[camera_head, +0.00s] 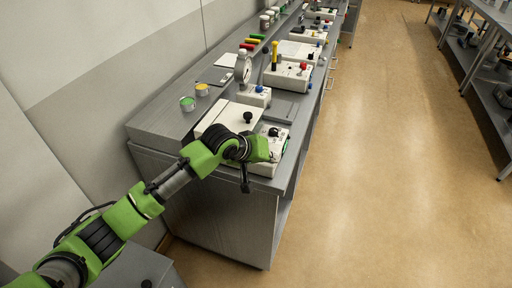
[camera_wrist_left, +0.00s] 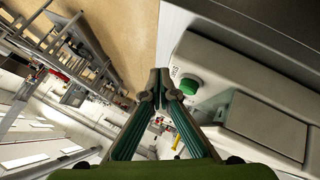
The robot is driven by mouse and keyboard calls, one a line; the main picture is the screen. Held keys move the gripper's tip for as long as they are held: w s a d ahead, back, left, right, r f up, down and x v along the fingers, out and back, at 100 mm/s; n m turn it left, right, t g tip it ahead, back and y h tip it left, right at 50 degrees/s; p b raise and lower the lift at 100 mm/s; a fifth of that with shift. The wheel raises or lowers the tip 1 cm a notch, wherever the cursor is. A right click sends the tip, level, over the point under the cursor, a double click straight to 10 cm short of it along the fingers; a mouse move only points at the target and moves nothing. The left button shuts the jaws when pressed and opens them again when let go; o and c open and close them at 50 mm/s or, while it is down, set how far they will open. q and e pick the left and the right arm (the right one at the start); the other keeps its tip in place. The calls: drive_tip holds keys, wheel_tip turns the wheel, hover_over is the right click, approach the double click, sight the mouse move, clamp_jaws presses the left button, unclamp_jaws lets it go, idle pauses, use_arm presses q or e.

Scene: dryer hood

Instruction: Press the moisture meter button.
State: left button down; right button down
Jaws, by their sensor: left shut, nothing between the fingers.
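A white lidded instrument (camera_head: 229,117), which I take for the moisture meter, stands at the near end of the grey counter, with a black knob on its lid. In the left wrist view, a round green button (camera_wrist_left: 190,86) sits on the pale housing (camera_wrist_left: 220,58), beside a grey-green panel. My left gripper (camera_head: 246,187) is at the counter's near edge, in front of the instrument, and partly covers its front. In the left wrist view its fingertips (camera_wrist_left: 160,73) are together and empty, just left of the button and apparently not touching it. My right gripper is not in view.
The floor (camera_head: 370,190) to the right is clear.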

use_arm(q)
drive_tip(key=w+a+r+n+t, duration=0.1)
drive_tip(key=w+a+r+n, duration=0.1)
drive_tip(key=w+r, duration=0.4)
wheel_tip(320, 180, up, 4)
drive_tip(key=shift+a+y, duration=0.3)
drive_tip(key=shift+a, duration=0.15)
wheel_tip(320, 180, down, 7)
drive_tip(key=b, duration=0.7)
drive_tip(key=shift+w+b, duration=0.1)
drive_tip(key=shift+b, duration=0.2)
drive_tip(key=shift+f, duration=0.9)
drive_tip(key=shift+f+p, duration=0.2)
drive_tip(key=shift+p, duration=0.15)
